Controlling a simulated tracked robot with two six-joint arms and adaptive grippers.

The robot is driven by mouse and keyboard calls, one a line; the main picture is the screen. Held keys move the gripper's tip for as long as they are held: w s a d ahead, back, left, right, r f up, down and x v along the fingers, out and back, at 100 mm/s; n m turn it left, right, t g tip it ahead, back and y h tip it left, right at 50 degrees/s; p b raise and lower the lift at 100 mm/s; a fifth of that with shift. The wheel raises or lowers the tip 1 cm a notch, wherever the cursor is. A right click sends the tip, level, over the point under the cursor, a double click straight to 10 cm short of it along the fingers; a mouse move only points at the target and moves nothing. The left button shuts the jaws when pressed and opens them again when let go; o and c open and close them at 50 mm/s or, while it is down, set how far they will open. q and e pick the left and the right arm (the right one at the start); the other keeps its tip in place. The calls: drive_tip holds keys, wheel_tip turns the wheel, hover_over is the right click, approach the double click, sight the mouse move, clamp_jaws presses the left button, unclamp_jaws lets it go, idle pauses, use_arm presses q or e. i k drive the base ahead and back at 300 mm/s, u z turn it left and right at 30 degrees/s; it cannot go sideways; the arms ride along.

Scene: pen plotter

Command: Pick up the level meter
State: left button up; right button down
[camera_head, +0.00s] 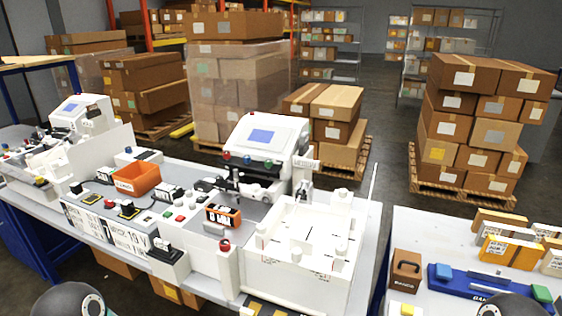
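I cannot tell for sure which object is the level meter. One candidate is a long blue item (470,284) with lettering on its front, lying on the right table; its right end is partly hidden by a dark rounded part of my own arm. Another is a small orange and black device (223,216) on the left bench, beside the white machine. Neither is held. Neither gripper is in view; only rounded dark parts of my arms show at the bottom left and bottom right edges.
The left bench holds a white machine with a screen (268,140), an orange bin (136,179) and a white box-like frame (300,279). A brown case (406,271) and several orange-white boxes (511,252) stand on the right table. A gap separates the tables. Pallets of cartons stand behind.

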sight(226, 216)
drive_tip(key=u, duration=0.65)
drive_tip(key=k, duration=0.65)
drive_tip(key=u, duration=0.4)
drive_tip(key=i, duration=1)
drive_tip(key=z, duration=0.05)
